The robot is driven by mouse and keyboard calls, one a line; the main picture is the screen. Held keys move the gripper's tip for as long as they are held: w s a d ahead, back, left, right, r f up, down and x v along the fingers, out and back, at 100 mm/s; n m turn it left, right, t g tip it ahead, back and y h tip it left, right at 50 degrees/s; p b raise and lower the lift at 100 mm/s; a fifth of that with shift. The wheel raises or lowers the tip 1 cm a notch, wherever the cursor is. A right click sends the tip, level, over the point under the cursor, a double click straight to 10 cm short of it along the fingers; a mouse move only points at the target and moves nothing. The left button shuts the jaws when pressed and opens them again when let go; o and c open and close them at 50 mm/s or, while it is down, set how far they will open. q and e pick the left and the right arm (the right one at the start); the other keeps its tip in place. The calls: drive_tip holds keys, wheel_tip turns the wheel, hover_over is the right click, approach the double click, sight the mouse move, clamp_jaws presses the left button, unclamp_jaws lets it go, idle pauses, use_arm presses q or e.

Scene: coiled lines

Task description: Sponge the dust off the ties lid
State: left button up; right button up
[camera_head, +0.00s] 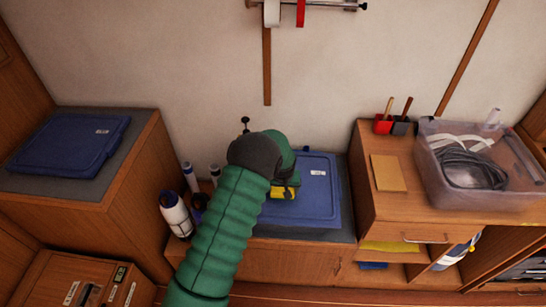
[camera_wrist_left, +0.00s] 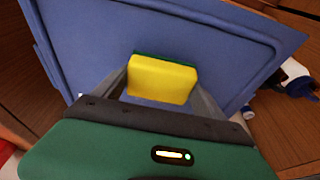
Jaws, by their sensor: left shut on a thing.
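My left gripper (camera_head: 285,189) is shut on a yellow sponge (camera_head: 281,193) with a green layer, over the left part of a blue lid (camera_head: 312,205) on the middle counter. In the left wrist view the sponge (camera_wrist_left: 162,80) sits between the fingers, in front of the blue lid (camera_wrist_left: 205,45). I cannot tell whether it touches the lid. This lid has a small pale label, too small to read. Another blue lid (camera_head: 70,145), also with a small label, lies on the left cabinet. I cannot make out dust. My left arm hides part of the middle lid. My right gripper is not in view.
Bottles, including a white and dark one (camera_head: 175,213), stand left of my arm. A raised wooden cabinet at right holds a tan pad (camera_head: 388,173), red and dark holders (camera_head: 383,124) and a clear bin (camera_head: 478,205) of coiled lines. A rod with rolls hangs on the wall.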

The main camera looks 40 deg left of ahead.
use_arm(q)
drive_tip(key=shift+w+a+r+p, duration=0.15)
drive_tip(key=shift+r+p, duration=0.35)
drive_tip(key=shift+r, duration=0.25)
drive_tip(key=r+p, duration=0.1)
drive_tip(key=d+r+p, duration=0.1)
drive_tip(key=r, duration=0.1)
drive_tip(key=shift+r, duration=0.55)
drive_tip(key=shift+a, duration=0.15)
drive_tip(key=shift+a+f, duration=0.1)
drive_tip(key=shift+a, duration=0.1)
drive_tip(key=shift+d, duration=0.15)
